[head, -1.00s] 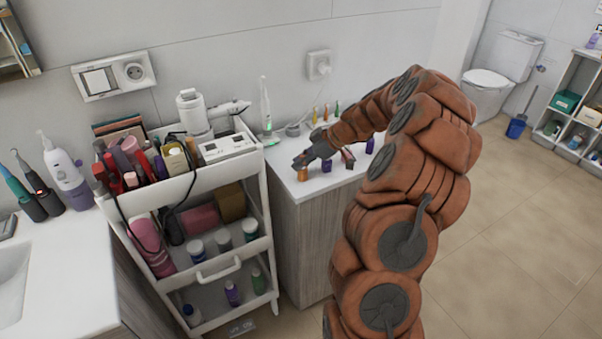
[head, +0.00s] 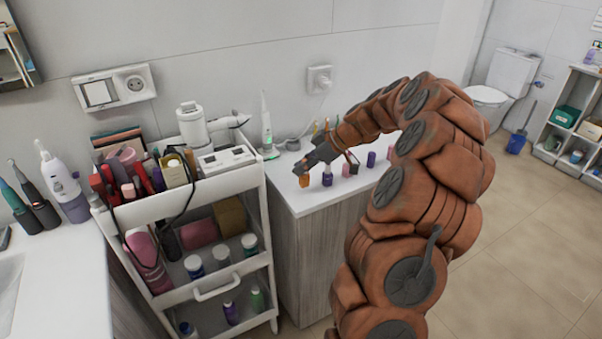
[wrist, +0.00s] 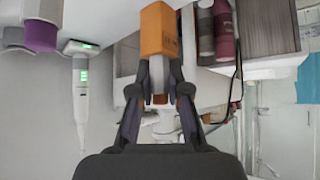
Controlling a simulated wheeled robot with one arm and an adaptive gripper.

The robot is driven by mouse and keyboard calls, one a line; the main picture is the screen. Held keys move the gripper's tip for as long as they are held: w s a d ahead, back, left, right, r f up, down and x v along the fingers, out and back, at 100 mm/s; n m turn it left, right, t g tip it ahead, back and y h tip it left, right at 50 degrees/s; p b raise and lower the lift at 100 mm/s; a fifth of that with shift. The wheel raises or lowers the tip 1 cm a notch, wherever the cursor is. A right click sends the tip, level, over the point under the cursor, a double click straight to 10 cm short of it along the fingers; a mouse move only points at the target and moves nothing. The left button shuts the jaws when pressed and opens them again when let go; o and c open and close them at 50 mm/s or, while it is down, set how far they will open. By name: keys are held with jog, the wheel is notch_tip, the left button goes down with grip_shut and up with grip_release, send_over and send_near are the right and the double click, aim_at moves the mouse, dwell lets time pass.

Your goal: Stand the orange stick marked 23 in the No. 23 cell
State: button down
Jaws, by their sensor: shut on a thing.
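My gripper (head: 308,165) is over the near left corner of the white counter. It is shut on the orange stick (head: 304,181), which also shows in the wrist view (wrist: 159,30). There it is a box-shaped orange piece with a pale end between the fingertips (wrist: 159,75). A small dark marking on its side is too small to read. In the head view I cannot tell whether it touches the counter. I cannot make out any No. 23 cell or its number.
The counter (head: 312,203) holds a small purple bottle (head: 327,175) close to my gripper and other small bottles further right. On its left stands a white cart (head: 140,219) crowded with cosmetics and devices. A white irrigator (head: 265,128) stands at the counter's back.

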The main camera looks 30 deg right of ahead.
jog(key=s+a+b, duration=0.1)
jog(key=s+b, duration=0.1)
jog(key=s, duration=0.5)
jog(key=s+a+r+b, duration=0.1)
jog(key=s+b, duration=0.2)
jog(key=s, duration=0.5)
jog(key=shift+a+r, duration=0.2)
jog(key=shift+a, duration=0.2)
jog(key=shift+a, duration=0.1)
